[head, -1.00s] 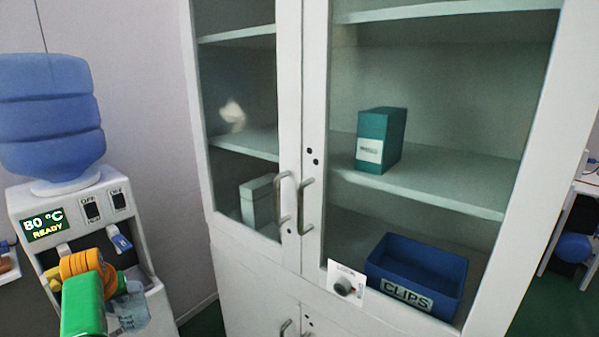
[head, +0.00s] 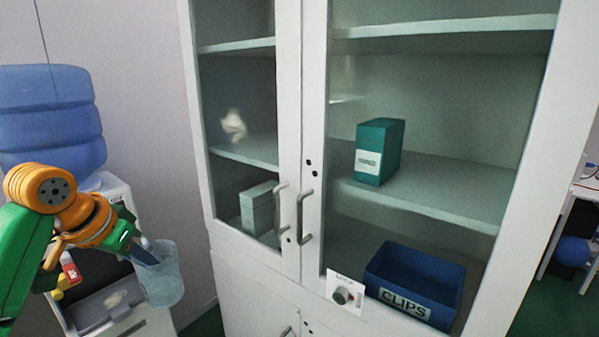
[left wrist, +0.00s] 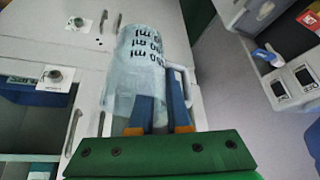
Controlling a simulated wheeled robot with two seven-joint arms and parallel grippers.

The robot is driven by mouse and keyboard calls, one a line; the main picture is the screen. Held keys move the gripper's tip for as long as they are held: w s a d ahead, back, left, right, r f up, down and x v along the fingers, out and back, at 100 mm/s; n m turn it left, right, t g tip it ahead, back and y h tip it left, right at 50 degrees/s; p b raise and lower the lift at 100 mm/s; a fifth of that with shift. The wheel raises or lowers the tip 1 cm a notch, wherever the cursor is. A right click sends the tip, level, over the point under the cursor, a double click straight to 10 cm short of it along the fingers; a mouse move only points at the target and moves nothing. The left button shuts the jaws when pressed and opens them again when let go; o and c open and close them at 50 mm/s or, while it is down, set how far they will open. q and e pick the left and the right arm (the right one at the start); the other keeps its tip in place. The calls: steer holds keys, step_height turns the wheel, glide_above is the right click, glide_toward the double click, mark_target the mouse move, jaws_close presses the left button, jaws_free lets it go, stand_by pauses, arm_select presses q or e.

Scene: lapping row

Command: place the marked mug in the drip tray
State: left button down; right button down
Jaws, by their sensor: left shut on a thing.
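The marked mug (head: 164,278) is pale, translucent blue, with dark lettering in the left wrist view (left wrist: 147,60). My left gripper (head: 143,252) is shut on the mug; its two blue fingers (left wrist: 160,115) are at the mug's handle side, and the exact contact is unclear. The mug hangs in the air, roughly upright, right of the water dispenser's front. The drip tray (head: 106,306) is the grey recess low on the dispenser, left of and below the mug, partly hidden by my arm. My right gripper is out of view.
The water dispenser with its blue bottle (head: 50,125) stands at the left; my arm covers much of its front. A glass-door cabinet (head: 315,140) with protruding handles (head: 305,215) stands to the right. Inside are a teal box (head: 378,150) and a blue CLIPS bin (head: 415,280).

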arm_select(q)
steer(key=s+d+f+m+h, duration=0.1)
steer(key=s+d+f+m, duration=0.1)
steer(key=s, duration=0.3)
steer(key=s+d+f+m+g+h, duration=0.1)
steer(key=s+d+f+m, duration=0.2)
steer(key=s+d+f, duration=0.1)
steer(key=s+d+f+m+g+h+p, duration=0.1)
steer(key=s+d+f+m, duration=0.2)
steer(key=s, duration=0.5)
steer(key=shift+d+f, duration=0.25)
steer(key=shift+d, duration=0.6)
steer(key=shift+h, duration=0.3)
